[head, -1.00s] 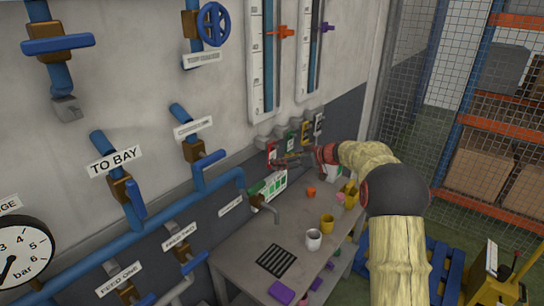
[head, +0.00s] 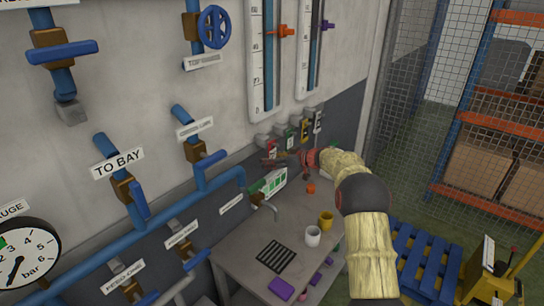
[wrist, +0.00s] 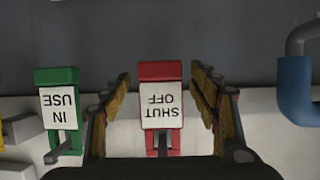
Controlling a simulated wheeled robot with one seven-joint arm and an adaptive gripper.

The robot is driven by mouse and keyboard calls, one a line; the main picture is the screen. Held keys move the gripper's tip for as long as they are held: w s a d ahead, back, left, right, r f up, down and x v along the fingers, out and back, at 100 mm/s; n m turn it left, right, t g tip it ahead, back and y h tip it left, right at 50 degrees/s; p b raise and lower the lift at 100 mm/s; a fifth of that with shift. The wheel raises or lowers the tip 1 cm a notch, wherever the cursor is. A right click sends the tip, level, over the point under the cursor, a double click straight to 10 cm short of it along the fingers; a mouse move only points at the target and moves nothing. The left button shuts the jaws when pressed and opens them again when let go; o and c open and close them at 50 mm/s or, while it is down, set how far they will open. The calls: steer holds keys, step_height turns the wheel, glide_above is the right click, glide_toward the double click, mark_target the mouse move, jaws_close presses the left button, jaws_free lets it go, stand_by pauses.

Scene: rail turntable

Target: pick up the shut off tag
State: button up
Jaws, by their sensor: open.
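The shut off tag (wrist: 161,105) is red with a white label that reads SHUT OFF, upside down in the wrist view. It hangs at the wall, and in the head view the red tag (head: 270,148) is partly hidden behind my gripper. My gripper (wrist: 160,90) is open, with one finger on each side of the tag in the wrist view. I cannot tell whether the fingers touch it. In the head view my gripper (head: 283,160) is up at the row of tags.
A green IN USE tag (wrist: 58,110) hangs beside the red one, and a yellow tag (wrist: 20,128) is farther along. A blue pipe end (wrist: 295,90) is on the other side. The table (head: 240,262) below holds a white mug (head: 312,237) and a yellow mug (head: 326,219).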

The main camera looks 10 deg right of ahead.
steer(key=shift+a, duration=0.1)
steer(key=shift+c, duration=1.2)
steer(key=c, duration=0.7)
steer(key=shift+c, duration=0.6)
steer(key=shift+r, duration=0.1)
steer(key=shift+w+r, duration=0.1)
steer(key=shift+r, duration=0.4)
steer(key=shift+s+d+r+b, duration=0.1)
steer(key=shift+s+d+b, duration=0.1)
steer(key=shift+d+b, duration=0.1)
steer(key=s+d+b, duration=0.3)
steer(key=s+d, duration=0.8)
steer(key=s, duration=0.2)
steer(key=shift+s, duration=0.15)
steer(key=shift+d+r+b, duration=0.15)
steer(key=shift+r+b, duration=0.2)
steer(key=shift+b, duration=0.5)
